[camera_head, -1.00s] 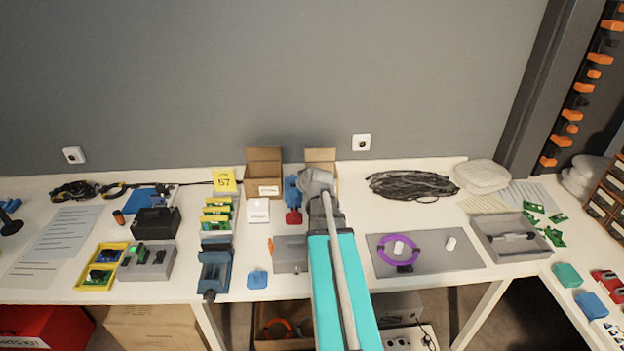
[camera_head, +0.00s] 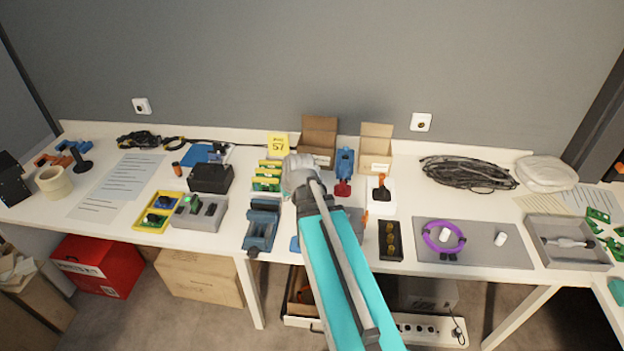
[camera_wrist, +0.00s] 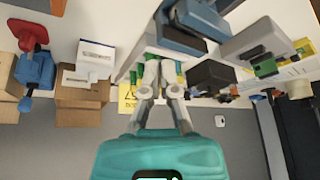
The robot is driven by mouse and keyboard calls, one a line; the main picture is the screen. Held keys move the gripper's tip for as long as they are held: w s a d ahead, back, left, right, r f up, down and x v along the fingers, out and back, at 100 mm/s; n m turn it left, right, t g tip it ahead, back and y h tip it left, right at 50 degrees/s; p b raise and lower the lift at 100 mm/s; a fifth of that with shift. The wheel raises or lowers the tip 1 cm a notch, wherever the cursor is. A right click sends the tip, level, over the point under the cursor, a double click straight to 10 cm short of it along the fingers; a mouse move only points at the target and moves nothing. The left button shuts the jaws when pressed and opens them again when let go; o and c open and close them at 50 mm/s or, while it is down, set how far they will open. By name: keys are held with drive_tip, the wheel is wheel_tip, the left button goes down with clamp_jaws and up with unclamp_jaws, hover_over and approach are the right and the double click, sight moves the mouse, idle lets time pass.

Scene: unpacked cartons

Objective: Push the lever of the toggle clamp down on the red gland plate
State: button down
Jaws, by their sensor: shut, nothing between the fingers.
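A red piece (camera_head: 343,188), which looks like the red gland plate, lies on the white table at the front of a blue device (camera_head: 345,163). In the wrist view the red piece (camera_wrist: 28,32) and the blue device (camera_wrist: 36,69) are at the upper left. I cannot make out the clamp's lever or its position. My gripper (camera_wrist: 158,68) is shut and empty in the wrist view, with the red piece well to its left. It touches neither. In the head view my arm hides the fingers, left of the blue device.
Yellow-green board holders (camera_head: 268,176) stand left of my wrist. Two open cartons (camera_head: 320,135) stand behind. A white plate with a black and orange tool (camera_head: 381,190) lies right of the red piece. A blue vise-like fixture (camera_head: 262,225) is at the front edge.

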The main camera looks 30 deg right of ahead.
drive_tip(key=s+a+f+g, duration=0.25)
drive_tip(key=s+a, duration=0.25)
drive_tip(key=a, duration=0.6)
drive_tip(key=s+a+f+g+b, duration=0.2)
drive_tip(key=s+f+b, duration=0.3)
drive_tip(key=f+b, duration=0.4)
drive_tip(key=shift+a+f+n+b, duration=0.15)
drive_tip(key=shift+a+n+b, duration=0.15)
drive_tip(key=shift+a+b, duration=0.15)
drive_tip(key=shift+g, duration=0.25)
